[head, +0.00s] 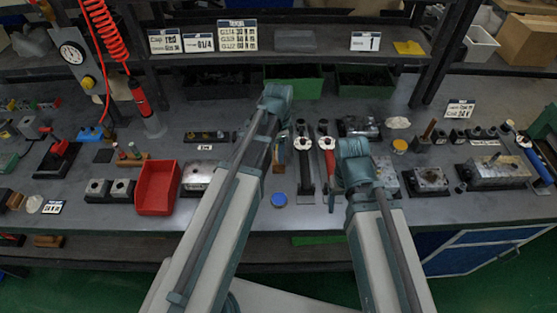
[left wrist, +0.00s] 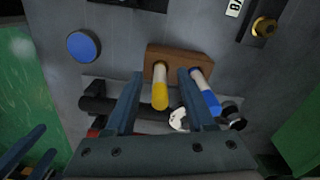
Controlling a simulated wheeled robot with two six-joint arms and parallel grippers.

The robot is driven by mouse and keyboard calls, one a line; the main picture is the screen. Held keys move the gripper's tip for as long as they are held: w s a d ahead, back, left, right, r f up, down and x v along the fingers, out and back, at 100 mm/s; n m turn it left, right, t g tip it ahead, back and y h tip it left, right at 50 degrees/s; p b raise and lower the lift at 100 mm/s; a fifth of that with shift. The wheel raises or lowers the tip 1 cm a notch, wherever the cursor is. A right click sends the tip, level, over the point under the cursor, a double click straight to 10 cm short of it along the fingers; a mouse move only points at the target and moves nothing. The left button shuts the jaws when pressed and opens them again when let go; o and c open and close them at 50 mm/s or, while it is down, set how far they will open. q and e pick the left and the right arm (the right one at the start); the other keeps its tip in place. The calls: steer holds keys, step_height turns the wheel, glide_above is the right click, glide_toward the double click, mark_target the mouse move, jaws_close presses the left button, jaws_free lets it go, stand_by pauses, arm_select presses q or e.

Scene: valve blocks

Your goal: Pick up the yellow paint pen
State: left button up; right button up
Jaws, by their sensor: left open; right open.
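The yellow paint pen (left wrist: 160,95) stands in a brown wooden block (left wrist: 153,51) in the left wrist view. It has a pale body and a yellow end towards the camera. A blue pen (left wrist: 207,99) stands in the same block to its right. My left gripper (left wrist: 161,72) is open, with one finger on each side of the yellow pen in the picture. Its right finger overlaps the edge of the blue pen; contact cannot be told. In the head view my left gripper (head: 272,140) hangs over the bench and partly hides the block. My right gripper (head: 354,165) is further right; its fingers are mostly hidden.
A blue disc (left wrist: 84,46) lies on the bench near the block. A red bin (head: 158,188) stands to the left. Metal valve blocks (head: 497,172) and other parts crowd the bench. A shelf (head: 290,60) runs behind. Bare bench shows along the front edge.

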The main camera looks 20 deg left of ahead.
arm_select(q)
steer(key=shift+f, duration=0.15)
arm_select(e)
steer(key=shift+f, duration=0.1)
arm_select(q)
jaws_close()
stand_by(0.4)
